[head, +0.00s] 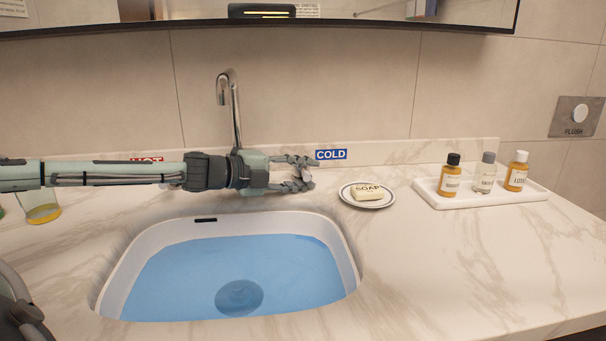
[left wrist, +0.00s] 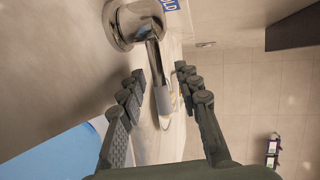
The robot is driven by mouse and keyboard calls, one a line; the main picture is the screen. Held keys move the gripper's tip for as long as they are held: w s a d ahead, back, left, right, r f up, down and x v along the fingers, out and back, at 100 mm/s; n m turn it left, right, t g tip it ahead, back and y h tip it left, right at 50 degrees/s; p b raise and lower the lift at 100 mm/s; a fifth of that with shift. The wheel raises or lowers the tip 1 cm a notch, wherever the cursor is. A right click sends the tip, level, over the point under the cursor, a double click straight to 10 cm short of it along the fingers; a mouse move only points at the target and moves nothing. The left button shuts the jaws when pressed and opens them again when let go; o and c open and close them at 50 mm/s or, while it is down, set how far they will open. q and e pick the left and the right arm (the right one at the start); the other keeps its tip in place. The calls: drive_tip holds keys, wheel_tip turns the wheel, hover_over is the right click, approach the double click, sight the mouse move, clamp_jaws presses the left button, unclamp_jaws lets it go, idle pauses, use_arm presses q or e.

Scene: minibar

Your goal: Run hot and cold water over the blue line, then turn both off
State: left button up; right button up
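The sink basin (head: 345,262) holds blue water (head: 290,262) with a dark round drain (head: 239,297) showing through. I cannot make out a separate blue line. The chrome spout (head: 228,90) stands behind the basin; no stream is visible. My left gripper (head: 306,173) is in front of the COLD label (head: 331,154). In the left wrist view its fingers (left wrist: 158,80) are apart on either side of the chrome cold handle (left wrist: 159,68); I cannot tell whether they touch it. The HOT label (head: 146,160) is partly covered by my left arm, and no hot handle shows. My right gripper is out of view.
A soap dish (head: 347,198) with a soap bar (head: 368,191) sits right of the gripper. A white tray (head: 455,203) with three bottles stands farther right. A glass (head: 40,210) is at the left. The front right counter (head: 480,270) is clear.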

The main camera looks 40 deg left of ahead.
use_arm(q)
drive_tip(key=shift+s, duration=0.1)
drive_tip(key=v, duration=1.2)
idle(0.4)
